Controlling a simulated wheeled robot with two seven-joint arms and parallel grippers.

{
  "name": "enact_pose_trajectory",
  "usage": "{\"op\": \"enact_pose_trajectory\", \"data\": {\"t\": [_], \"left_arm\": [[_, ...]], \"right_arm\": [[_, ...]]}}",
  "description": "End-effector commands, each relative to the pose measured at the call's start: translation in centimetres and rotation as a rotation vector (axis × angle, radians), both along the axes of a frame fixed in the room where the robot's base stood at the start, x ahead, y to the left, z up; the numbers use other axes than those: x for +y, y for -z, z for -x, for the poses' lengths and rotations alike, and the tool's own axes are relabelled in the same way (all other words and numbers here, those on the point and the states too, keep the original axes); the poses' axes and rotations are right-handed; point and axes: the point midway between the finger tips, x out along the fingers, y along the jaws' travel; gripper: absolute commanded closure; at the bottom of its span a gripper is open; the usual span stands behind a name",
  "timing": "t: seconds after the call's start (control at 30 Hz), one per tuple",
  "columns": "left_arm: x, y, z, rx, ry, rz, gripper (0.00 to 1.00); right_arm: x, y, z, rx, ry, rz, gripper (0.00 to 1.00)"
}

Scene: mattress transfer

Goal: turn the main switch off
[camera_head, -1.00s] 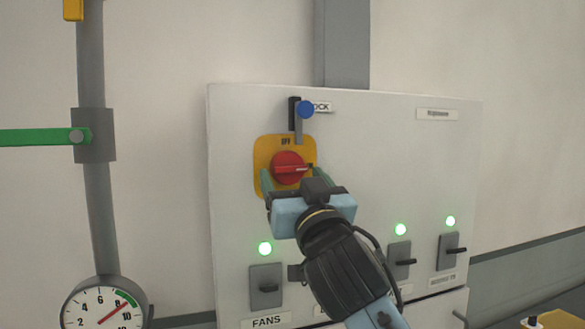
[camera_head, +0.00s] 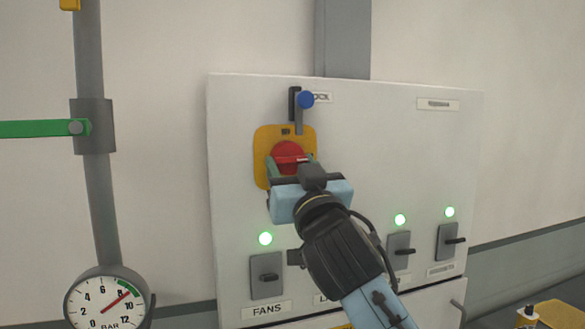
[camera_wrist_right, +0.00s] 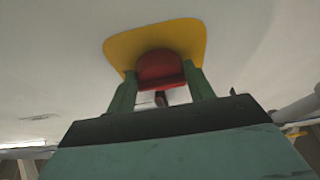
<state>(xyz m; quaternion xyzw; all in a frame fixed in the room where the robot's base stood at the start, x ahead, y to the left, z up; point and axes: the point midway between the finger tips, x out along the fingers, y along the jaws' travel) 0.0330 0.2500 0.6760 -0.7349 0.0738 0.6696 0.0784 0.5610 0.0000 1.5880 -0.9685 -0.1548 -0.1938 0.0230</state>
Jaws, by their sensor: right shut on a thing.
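The main switch is a red round knob (camera_head: 289,154) on a yellow plate (camera_head: 262,143) on the grey cabinet front. In the right wrist view the red knob (camera_wrist_right: 160,68) sits between the two green fingers, with the yellow plate (camera_wrist_right: 120,48) behind it. My right gripper (camera_head: 291,168) is shut on the knob from below and in front. Its own body hides the lower part of the knob. A lock slider with a blue knob (camera_head: 306,100) is above the plate, its grey bar reaching down to near the plate's top edge. My left gripper is not in view.
A pressure gauge (camera_head: 108,301) and a pipe with a green lever (camera_head: 35,129) are at the left.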

Motion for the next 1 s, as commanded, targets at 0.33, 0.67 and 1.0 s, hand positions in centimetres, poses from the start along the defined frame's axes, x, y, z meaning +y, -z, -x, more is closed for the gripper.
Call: {"op": "enact_pose_trajectory", "data": {"t": [0.33, 0.67, 1.0], "left_arm": [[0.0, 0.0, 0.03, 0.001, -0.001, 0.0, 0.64], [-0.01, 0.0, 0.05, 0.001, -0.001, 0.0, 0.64], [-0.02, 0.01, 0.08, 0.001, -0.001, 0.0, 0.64]], "right_arm": [[-0.3, -0.08, -0.08, -0.059, 0.001, 0.177, 0.7], [-0.56, -0.22, -0.15, -0.134, 0.001, 0.408, 0.7], [-0.65, -0.28, -0.18, -0.18, 0.001, 0.548, 0.7]]}}
